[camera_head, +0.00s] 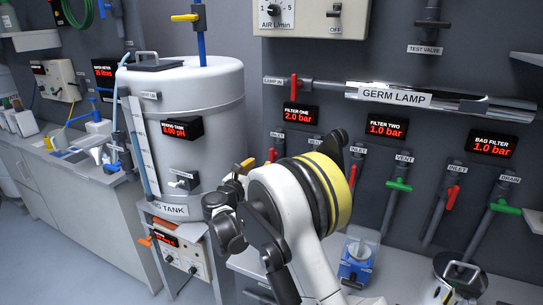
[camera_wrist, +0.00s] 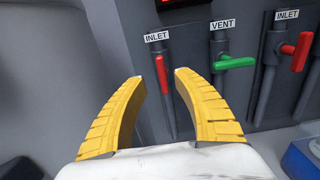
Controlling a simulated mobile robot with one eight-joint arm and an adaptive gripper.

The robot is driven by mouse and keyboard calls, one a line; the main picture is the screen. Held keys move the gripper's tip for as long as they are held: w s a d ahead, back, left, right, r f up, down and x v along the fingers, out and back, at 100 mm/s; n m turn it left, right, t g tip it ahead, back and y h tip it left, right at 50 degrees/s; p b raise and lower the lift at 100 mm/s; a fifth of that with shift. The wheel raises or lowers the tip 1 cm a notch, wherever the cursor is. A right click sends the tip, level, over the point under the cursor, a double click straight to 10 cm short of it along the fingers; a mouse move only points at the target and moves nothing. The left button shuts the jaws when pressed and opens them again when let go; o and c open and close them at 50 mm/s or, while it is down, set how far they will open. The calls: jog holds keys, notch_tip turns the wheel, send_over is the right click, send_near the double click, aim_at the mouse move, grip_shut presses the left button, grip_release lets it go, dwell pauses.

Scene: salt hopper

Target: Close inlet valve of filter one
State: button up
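The filter one inlet valve has a red handle (camera_wrist: 162,74) under an INLET label in the wrist view. The handle lies along its grey pipe. In the head view this red handle (camera_head: 272,155) shows below the filter one display (camera_head: 298,115), which reads 2.0 bar. My gripper (camera_wrist: 160,76) is open, with its two yellow fingers apart. In the wrist view the handle appears between the fingertips and beyond them; nothing is held. In the head view my gripper (camera_head: 245,165) is just left of the handle, and my arm hides part of the filter one piping.
A green vent handle (camera_wrist: 235,62) sticks out sideways close on the right, with another red inlet handle (camera_wrist: 302,52) further right. A large grey tank (camera_head: 205,100) stands left of my gripper. A blue device (camera_head: 357,262) sits on the bench below.

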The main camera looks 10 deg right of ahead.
aim_at(270, 154)
jog(key=b+x, duration=0.2)
jog(key=x, duration=0.8)
jog(key=shift+w+d, duration=0.1)
grip_shut()
